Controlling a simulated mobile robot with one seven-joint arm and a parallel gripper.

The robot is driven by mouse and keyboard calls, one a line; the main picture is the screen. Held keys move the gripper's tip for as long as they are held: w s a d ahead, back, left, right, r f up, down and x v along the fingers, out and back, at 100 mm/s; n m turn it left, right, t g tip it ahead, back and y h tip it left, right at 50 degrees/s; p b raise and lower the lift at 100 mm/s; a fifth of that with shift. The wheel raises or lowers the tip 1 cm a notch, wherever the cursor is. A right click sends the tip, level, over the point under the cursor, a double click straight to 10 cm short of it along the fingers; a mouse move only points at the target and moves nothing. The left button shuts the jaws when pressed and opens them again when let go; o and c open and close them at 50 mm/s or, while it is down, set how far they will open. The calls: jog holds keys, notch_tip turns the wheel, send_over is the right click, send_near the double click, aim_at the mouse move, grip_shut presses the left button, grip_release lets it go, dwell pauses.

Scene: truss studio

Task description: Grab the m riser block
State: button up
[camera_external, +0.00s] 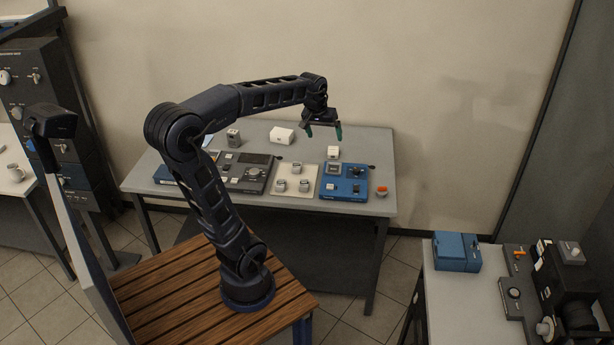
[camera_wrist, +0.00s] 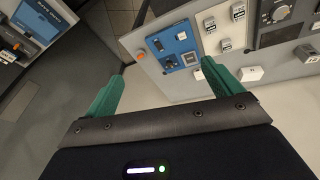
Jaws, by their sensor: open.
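A small white block (camera_external: 333,152), which I take as the m riser block, sits on the grey table behind the blue panel. My gripper (camera_external: 325,131) is open and empty, above the table's back part and apart from the block. A larger white block (camera_external: 282,135) stands farther left at the back.
The blue panel (camera_external: 354,188), a cream pad (camera_external: 297,198) with several small grey blocks, and a dark panel (camera_external: 232,184) line the table's front. An orange knob (camera_external: 381,190) is at the right edge. A grey block (camera_external: 233,137) stands back left. The wall is close behind.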

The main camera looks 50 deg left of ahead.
jog(key=w+a+n, duration=0.5)
jog(key=w+a, duration=0.8)
jog(key=n+g, duration=0.3)
jog(key=n, duration=1)
send_over(282, 131)
jog(key=f, duration=2.9)
jog(key=shift+s+d+f, duration=0.1)
jog(key=shift+s+d, duration=0.2)
jog(key=shift+s+a+f, duration=0.15)
jog(key=shift+a+f, duration=0.25)
jog(key=shift+f, duration=0.15)
notch_tip(282, 131, down, 5)
jog(key=shift+f, duration=0.15)
jog(key=shift+w+d+f, duration=0.15)
jog(key=shift+f, duration=1.15)
jog(key=shift+w+d+f, duration=0.1)
jog(key=shift+f, duration=1.2)
jog(key=c, duration=1.2)
